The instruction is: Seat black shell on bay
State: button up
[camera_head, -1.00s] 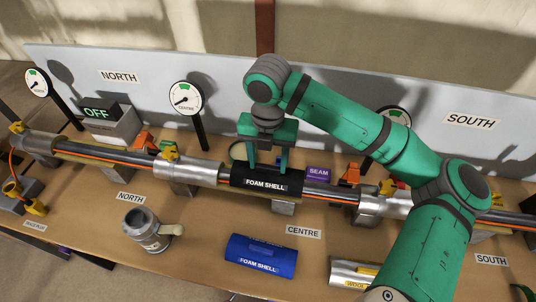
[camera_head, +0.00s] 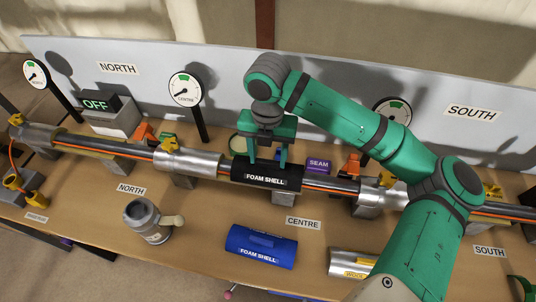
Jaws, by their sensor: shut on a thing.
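The black foam shell (camera_head: 266,176) lies lengthwise along the pipe (camera_head: 330,186) in the centre bay, between two silver metal sleeves. Its white "FOAM SHELL" label faces the front. My gripper (camera_head: 267,160) is above it, fingers pointing down and shut on the shell. The shell looks in line with the pipe; whether it is fully down on it cannot be told from this angle. The underside of the shell is hidden.
A blue foam shell (camera_head: 261,246), a silver shell (camera_head: 352,263) and a grey mug-like container (camera_head: 149,222) stand on the table in front. A purple SEAM block (camera_head: 318,165) is just right of my gripper. Gauges (camera_head: 185,87) and a grey back panel (camera_head: 230,75) stand behind.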

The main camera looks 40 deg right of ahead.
jog(key=shift+f, duration=0.25)
jog(key=o, duration=1.4)
notch_tip(320, 180, up, 11)
jog(key=shift+f, duration=0.15)
